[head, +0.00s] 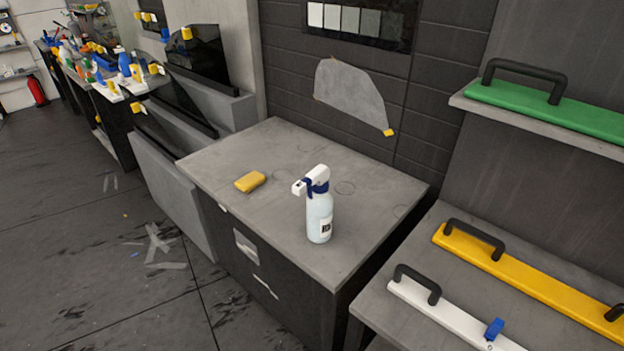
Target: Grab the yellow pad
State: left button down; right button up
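The yellow pad (250,181) lies flat on the grey top of a cabinet (285,150), left of the middle of the head view. It is a small block with rounded edges, and nothing covers it. Neither of my grippers shows in the head view.
A spray bottle (319,212) with a white and blue head stands upright right of the pad, apart from it. Shelves at the right hold a green tool (550,108), a yellow tool (530,275) and a white tool (440,312) with black handles. Dark floor (80,260) lies open at left.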

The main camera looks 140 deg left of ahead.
aim_at(251, 181)
jog(key=u, duration=5.1)
jog(key=i+j+z, duration=0.15)
jog(key=z, duration=0.25)
jog(key=i+j+z, duration=0.1)
jog(key=z, duration=0.35)
jog(key=j+z, duration=0.4)
jog(key=i+j+z, duration=0.2)
jog(key=j, duration=0.25)
jog(key=j+z, duration=0.25)
jog(key=j, duration=0.25)
jog(key=i+j+z, duration=0.1)
jog(key=j, duration=0.95)
jog(key=i+j, duration=0.1)
jog(key=j, duration=1)
jog(key=z, duration=0.05)
